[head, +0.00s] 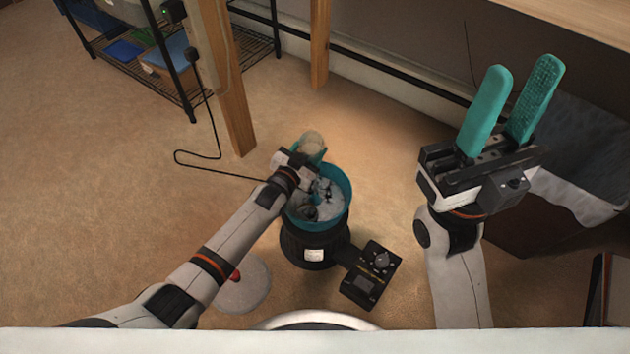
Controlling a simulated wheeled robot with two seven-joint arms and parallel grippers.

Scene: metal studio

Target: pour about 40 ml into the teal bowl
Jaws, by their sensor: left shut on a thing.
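The teal bowl (347,190) sits in a black round base (315,250) on the floor side of the view, with grey-white material showing inside it. My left gripper (308,150) is above the bowl's far left rim, its teal fingers shut on a rounded beige container (313,142). The container's opening and contents cannot be made out, and my gripper and wrist hide part of it and of the bowl. I cannot tell whether anything is flowing. My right gripper (508,110) is open and empty, raised to the right, well apart from the bowl.
A black control box with a knob (370,275) joins the base at its lower right. A pale round disc (243,288) with a red part lies left of it. Wooden posts (228,85), a wire shelf (150,60) and a cable stand behind left. Floor between bowl and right arm is clear.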

